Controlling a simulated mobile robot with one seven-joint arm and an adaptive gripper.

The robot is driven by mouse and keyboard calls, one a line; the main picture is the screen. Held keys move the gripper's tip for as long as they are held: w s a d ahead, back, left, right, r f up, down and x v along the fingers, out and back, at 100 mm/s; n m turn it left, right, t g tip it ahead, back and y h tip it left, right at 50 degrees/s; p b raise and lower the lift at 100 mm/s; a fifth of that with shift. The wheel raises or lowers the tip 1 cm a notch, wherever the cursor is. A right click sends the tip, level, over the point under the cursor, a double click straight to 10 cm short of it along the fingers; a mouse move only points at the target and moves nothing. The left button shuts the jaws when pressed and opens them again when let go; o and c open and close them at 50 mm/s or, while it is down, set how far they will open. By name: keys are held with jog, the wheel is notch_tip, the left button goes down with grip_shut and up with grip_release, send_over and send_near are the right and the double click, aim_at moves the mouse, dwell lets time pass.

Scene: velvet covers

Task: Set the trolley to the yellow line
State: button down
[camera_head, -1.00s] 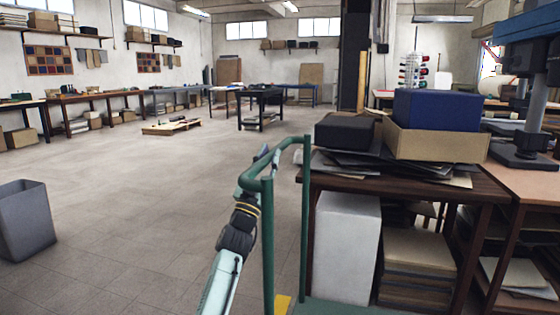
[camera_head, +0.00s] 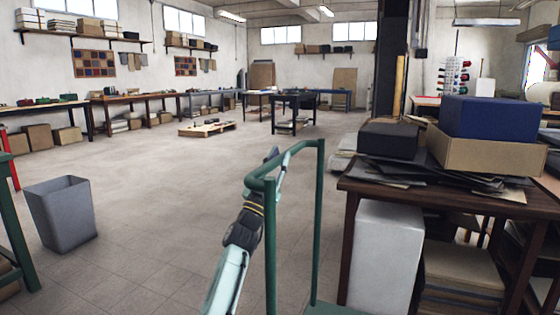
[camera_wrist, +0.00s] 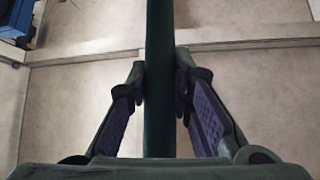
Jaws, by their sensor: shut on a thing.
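The trolley shows its green tubular handle frame (camera_head: 320,205) in the lower middle of the head view, with a strip of green deck at the bottom edge. My gripper (camera_head: 274,165) is at the upper left part of this handle, at the end of my pale arm. In the wrist view, my gripper (camera_wrist: 162,95) has one finger on each side of the dark green handle bar (camera_wrist: 160,60), shut on it. Most of the trolley lies below the head view. No yellow floor line is visible in the current views.
A dark wooden table (camera_head: 440,196) with boxes and sheets stands close on the right of the trolley. A grey bin (camera_head: 62,212) stands on the left, beside a green frame (camera_head: 16,235). The floor (camera_head: 170,180) between is open. A pallet (camera_head: 207,129) lies farther back.

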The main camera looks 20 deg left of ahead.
jog(key=c, duration=1.4)
grip_release()
jog(key=v, duration=1.2)
